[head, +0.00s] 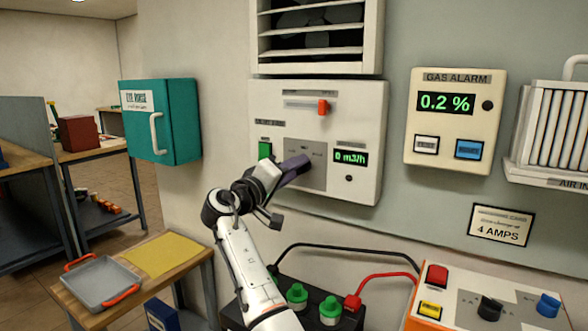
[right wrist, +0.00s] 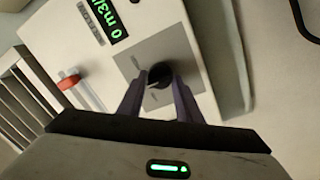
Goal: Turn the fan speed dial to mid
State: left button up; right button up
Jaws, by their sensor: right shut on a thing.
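The fan speed dial (right wrist: 160,75) is a dark round knob on a grey square plate (head: 318,178) of the white control panel (head: 365,110). In the right wrist view it sits between the tips of my two dark fingers. In the head view my right gripper (head: 302,164) reaches up to the plate and hides the dial. My right gripper is shut on the dial. The panel's green display (head: 350,158) reads 0 m3/h. The dial's pointer and marks are too small to read. My left gripper is not in view.
The panel also carries a red slider (head: 323,106) and a green switch (head: 265,150). A vent (head: 318,67) is above it, a gas alarm (head: 455,120) to its right and a teal cabinet (head: 183,120) to its left. A battery with cables (head: 340,255) stands below.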

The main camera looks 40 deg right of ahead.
jog(key=o, duration=1)
jog(key=shift+o, duration=0.2)
jog(key=b+v, duration=0.2)
jog(key=v, duration=0.8)
jog(key=shift+a, duration=0.2)
jog(key=shift+f, duration=0.15)
